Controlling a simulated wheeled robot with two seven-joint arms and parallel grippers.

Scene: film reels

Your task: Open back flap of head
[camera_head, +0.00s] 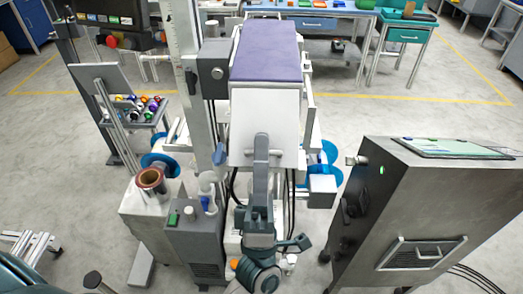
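The head is a tall white box with a purple top (267,50), standing upright at the centre of the machine. Its white face (243,120) is turned toward me and looks closed. A grey-blue knob (219,155) sits by the face's lower left edge.
A steel cabinet (440,205) with a tilted screen stands close on the right. A grey control box (194,245) and a stand with a copper-coloured roll (150,180) are at lower left. Blue reels (325,155) flank the head. Workbenches (315,13) line the back.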

